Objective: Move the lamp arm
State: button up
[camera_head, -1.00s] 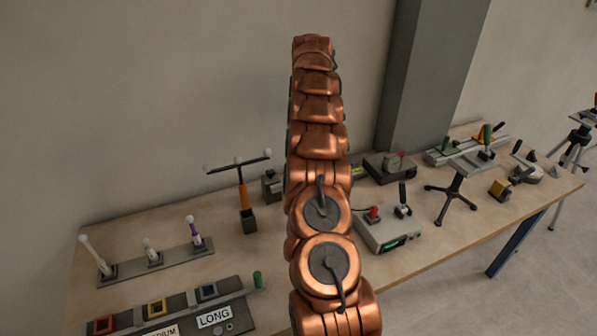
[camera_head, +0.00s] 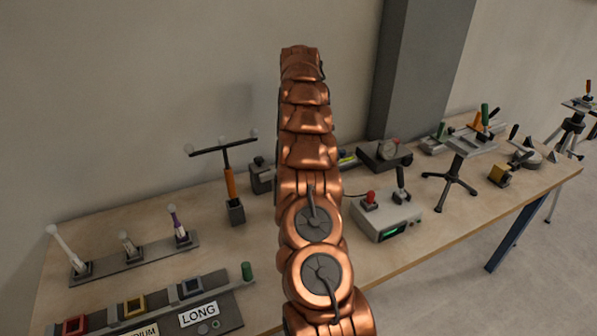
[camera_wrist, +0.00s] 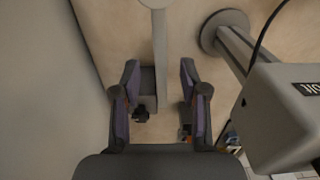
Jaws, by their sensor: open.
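In the wrist view my gripper (camera_wrist: 160,78) is open, with its two dark purple-sided fingers apart. A pale grey bar (camera_wrist: 159,45), which looks like the lamp arm, runs down from the top edge into the space between the fingers. I see no clear contact between bar and fingers. A dark block sits near the bar's lower end, by the left finger. In the head view my copper arm reaches away over the table and hides its own gripper. I cannot make out the lamp there.
In the wrist view a grey post (camera_wrist: 236,48) and a large grey box (camera_wrist: 285,118) stand close on the right, with a wall on the left. In the head view the table (camera_head: 270,250) holds a T-shaped stand (camera_head: 229,182), a control box (camera_head: 386,216) and a lever panel (camera_head: 135,255).

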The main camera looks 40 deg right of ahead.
jog(key=shift+f+p, duration=1.15)
jog(key=shift+f, duration=2.8)
grip_shut()
